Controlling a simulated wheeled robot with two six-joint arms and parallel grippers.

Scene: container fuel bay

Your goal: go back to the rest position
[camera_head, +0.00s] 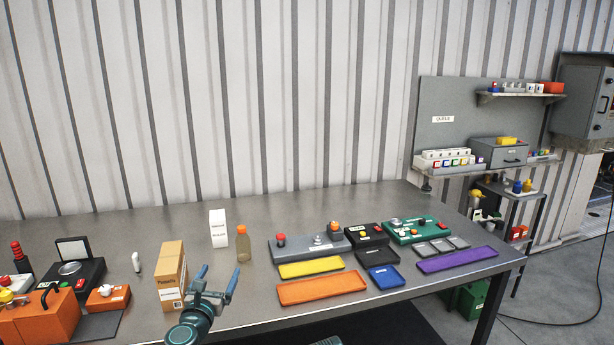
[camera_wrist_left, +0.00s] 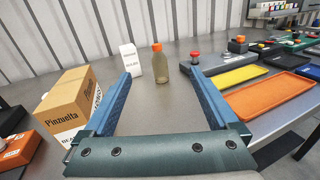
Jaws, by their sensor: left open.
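My left gripper (camera_head: 216,283) is open and empty above the front part of the grey table (camera_head: 150,228). Its two blue fingers also show wide apart in the left wrist view (camera_wrist_left: 160,95), with bare table between them. A cardboard box (camera_head: 171,274) stands just left of the gripper, and it also shows in the left wrist view (camera_wrist_left: 68,105). A bottle with an orange cap (camera_head: 242,244) and a white box (camera_head: 218,228) stand behind the gripper, apart from it. My right gripper is not in view.
An orange tray (camera_head: 322,288), a yellow tray (camera_head: 311,267), a blue tray (camera_head: 386,277) and a purple tray (camera_head: 457,259) lie to the right. Control boxes stand behind them. Orange and black equipment (camera_head: 40,316) fills the left end. Shelves (camera_head: 450,168) stand at the far right.

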